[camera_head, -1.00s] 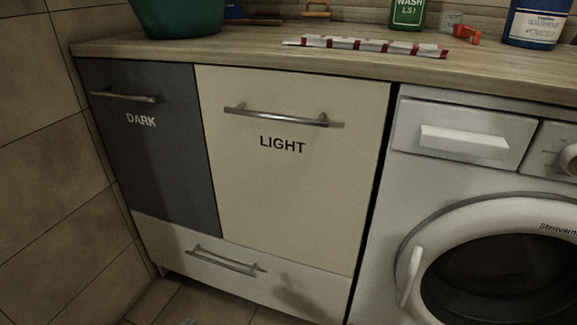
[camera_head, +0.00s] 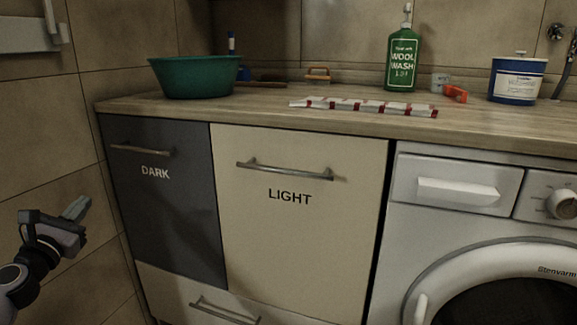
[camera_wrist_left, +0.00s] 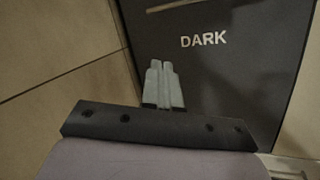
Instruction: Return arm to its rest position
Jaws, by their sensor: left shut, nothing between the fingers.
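My left gripper (camera_head: 78,208) is at the lower left of the head view, in front of the tiled side wall and left of the dark cabinet door (camera_head: 180,225). Its fingers are together with nothing between them, and it touches nothing that I can see. In the left wrist view the shut fingers (camera_wrist_left: 162,84) point toward the dark door (camera_wrist_left: 235,70), below the word DARK. My right gripper shows in neither view.
The light door (camera_head: 300,235), a lower drawer (camera_head: 185,295) and the washing machine (camera_head: 460,225) are closed. On the worktop (camera_head: 250,112) stand a green basin (camera_head: 195,78), a folded striped cloth (camera_head: 365,106), a green bottle (camera_head: 403,62) and a blue tub (camera_head: 517,80).

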